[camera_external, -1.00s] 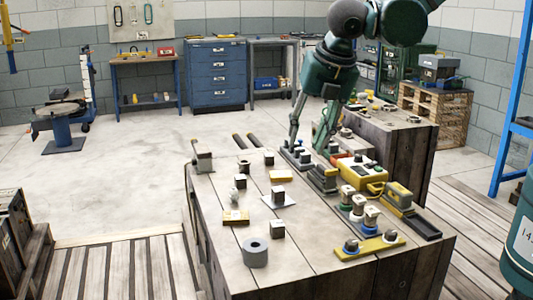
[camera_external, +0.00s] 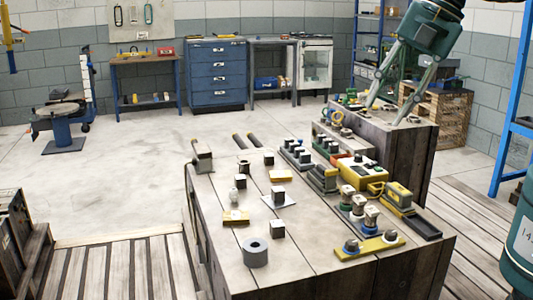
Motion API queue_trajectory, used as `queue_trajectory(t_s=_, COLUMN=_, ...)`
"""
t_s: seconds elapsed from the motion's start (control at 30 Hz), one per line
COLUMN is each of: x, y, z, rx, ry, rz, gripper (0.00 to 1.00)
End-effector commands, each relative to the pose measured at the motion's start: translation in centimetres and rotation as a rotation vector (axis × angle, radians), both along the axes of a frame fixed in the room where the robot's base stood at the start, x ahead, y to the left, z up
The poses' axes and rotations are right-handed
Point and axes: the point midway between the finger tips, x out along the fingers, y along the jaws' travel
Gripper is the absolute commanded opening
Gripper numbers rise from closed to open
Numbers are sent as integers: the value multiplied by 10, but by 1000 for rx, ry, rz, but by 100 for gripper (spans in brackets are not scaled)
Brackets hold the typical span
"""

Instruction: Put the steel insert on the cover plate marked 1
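My gripper (camera_external: 384,113) is at the upper right over the rear bench, fingers spread, with nothing visible between them. Several small grey steel blocks stand on the near worktop: one (camera_external: 278,229) beside a grey ring, one (camera_external: 278,191) on a pale plate (camera_external: 290,203), one (camera_external: 240,181) further left, and one (camera_external: 268,157) towards the back. I cannot tell which is the steel insert. Yellowish flat plates lie at the left (camera_external: 236,217) and in the middle (camera_external: 280,176). No number 1 is legible, so I cannot tell which is the cover plate.
A thick grey ring (camera_external: 255,252) stands at the front of the worktop (camera_external: 310,250). Racks of blocks (camera_external: 296,158), a yellow case (camera_external: 362,173) and a yellow strip with knobs (camera_external: 368,246) fill the right side. The rear bench holds small clutter, including a yellow ring (camera_external: 336,118).

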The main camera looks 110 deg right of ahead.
Motion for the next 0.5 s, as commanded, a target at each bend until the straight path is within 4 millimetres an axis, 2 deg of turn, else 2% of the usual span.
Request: queue_trajectory(t_s=0.5, x=-75, y=65, z=20, rx=200, ry=-164, rz=-243, gripper=34)
